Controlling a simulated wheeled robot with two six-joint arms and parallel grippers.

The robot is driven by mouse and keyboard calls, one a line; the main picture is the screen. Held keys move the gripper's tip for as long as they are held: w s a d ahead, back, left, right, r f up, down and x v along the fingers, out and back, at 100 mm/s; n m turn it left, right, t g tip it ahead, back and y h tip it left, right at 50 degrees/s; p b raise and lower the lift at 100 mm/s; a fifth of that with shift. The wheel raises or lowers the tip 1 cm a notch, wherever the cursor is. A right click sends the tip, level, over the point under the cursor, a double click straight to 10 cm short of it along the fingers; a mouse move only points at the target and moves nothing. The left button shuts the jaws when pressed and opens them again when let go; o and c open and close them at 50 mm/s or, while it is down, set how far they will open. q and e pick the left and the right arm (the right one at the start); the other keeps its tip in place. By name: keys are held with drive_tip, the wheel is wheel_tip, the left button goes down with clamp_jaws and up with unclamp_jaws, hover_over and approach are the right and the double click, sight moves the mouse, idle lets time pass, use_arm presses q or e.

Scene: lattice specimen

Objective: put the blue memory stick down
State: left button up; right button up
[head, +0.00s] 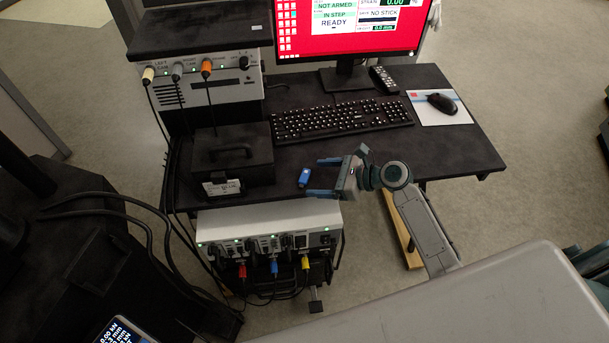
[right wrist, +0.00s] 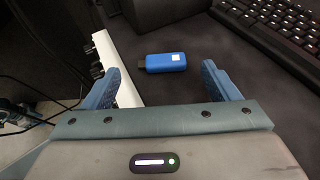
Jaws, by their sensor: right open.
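The blue memory stick (head: 304,177) lies on the dark desk top, between the black box and my right gripper. In the right wrist view the stick (right wrist: 165,62) lies flat with its dark plug end to the left and a small white mark on its right part. My right gripper (head: 325,177) is open. In the right wrist view its two blue fingers (right wrist: 170,83) stand apart on either side of the stick's near side, touching nothing that I can see. The stick is just beyond the fingertips. My left gripper is not in view.
A black case (head: 232,155) with a handle stands left of the stick. A grey unit (head: 265,219) with coloured plugs sits at the desk's front edge. A keyboard (head: 343,119), a mouse (head: 441,103) and a monitor (head: 345,28) are behind.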

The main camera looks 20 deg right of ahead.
sight(304, 176)
drive_tip(key=x, duration=0.3)
drive_tip(key=shift+w+a, duration=0.15)
drive_tip(key=shift+w, duration=0.05)
drive_tip(key=shift+s, duration=0.1)
drive_tip(key=c, duration=1.1)
drive_tip(key=shift+c, duration=0.2)
